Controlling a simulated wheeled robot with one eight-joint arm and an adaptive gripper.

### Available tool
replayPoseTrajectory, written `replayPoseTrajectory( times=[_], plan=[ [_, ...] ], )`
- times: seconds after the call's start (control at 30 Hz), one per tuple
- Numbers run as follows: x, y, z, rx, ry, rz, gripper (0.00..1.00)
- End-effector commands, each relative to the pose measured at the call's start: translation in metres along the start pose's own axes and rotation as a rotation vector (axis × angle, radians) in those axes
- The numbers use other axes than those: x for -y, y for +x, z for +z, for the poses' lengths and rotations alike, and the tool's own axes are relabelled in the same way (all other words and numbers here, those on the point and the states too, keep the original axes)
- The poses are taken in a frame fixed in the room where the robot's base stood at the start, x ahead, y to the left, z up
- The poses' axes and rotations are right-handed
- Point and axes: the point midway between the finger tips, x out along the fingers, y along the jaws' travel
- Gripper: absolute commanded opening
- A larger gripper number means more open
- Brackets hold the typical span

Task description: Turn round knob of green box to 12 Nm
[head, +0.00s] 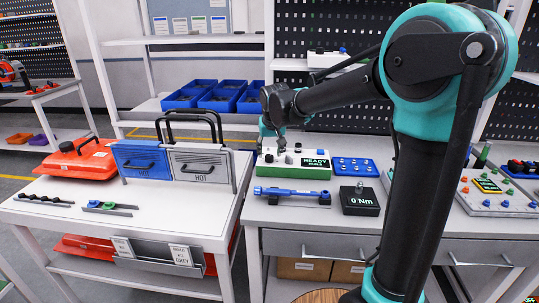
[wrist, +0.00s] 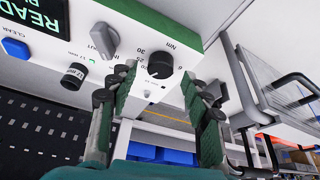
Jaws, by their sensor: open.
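The green box (head: 262,171) is a white-faced unit with green edges and a display reading READY, on the right-hand bench. Its green edge also shows in the wrist view (wrist: 165,25). The round black knob (wrist: 160,65) sits on its face beside a scale with Nm, 25 and 30; I cannot tell the value its mark points to. My gripper (wrist: 150,92) is open, with one finger to each side of the knob area; contact cannot be told. In the head view my gripper (head: 272,140) is over the box's left end and hides the knob.
The face also carries a grey lever switch (wrist: 104,40), a smaller black knob (wrist: 73,76) and a blue CLEAR button (wrist: 15,48). A blue torque wrench (head: 290,194) and a black 0 Nm meter (head: 360,200) lie in front. A blue tray (head: 355,167) stands right.

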Motion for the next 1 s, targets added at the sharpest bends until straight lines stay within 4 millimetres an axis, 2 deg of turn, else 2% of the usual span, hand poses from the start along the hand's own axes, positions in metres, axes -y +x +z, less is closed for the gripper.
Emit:
replayPoseTrajectory(
  times=[0.2, 0.5, 0.9, 1.0],
  plan=[
    [0.0, 0.017, 0.0, 0.0, 0.0, 0.0, 0.49],
    [0.0, 0.019, 0.0, 0.0, 0.0, 0.0, 0.49],
    [0.0, 0.019, 0.0, 0.0, 0.0, 0.0, 0.01],
    [0.0, 0.019, 0.0, 0.0, -0.001, -0.001, 0.0]
  ],
)
